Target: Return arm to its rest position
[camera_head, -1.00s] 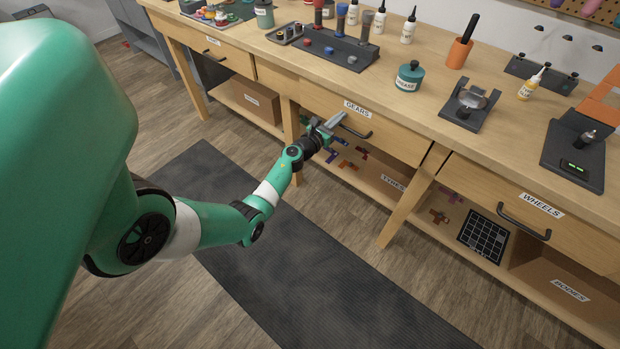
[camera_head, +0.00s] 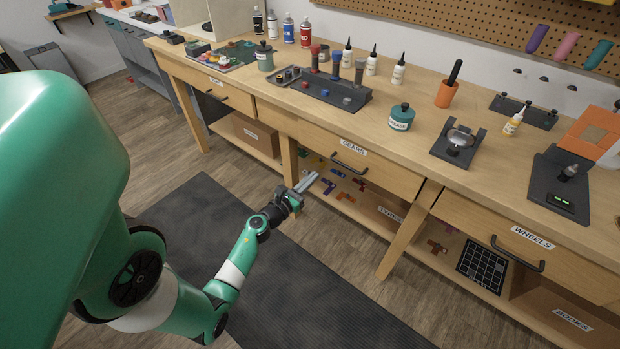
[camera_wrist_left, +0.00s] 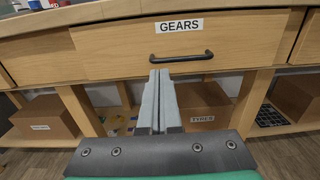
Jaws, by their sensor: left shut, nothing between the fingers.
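My left arm comes in from the left in the head view. Its gripper (camera_head: 308,182) is shut and empty, in front of the workbench and below the GEARS drawer (camera_head: 322,148). In the left wrist view the two grey fingers (camera_wrist_left: 158,100) lie together and point toward the bench, below the drawer's black handle (camera_wrist_left: 181,57). The fingers look apart from the handle. The GEARS drawer appears closed. My right gripper is not in view.
The bench top carries a teal grease pot (camera_head: 401,117), bottles, an orange cup (camera_head: 446,94) and dark fixtures. The WHEELS drawer (camera_head: 530,240) is at right. Coloured parts and a TYRES box (camera_head: 392,214) sit on the lower shelf. A dark mat (camera_head: 290,285) covers open floor.

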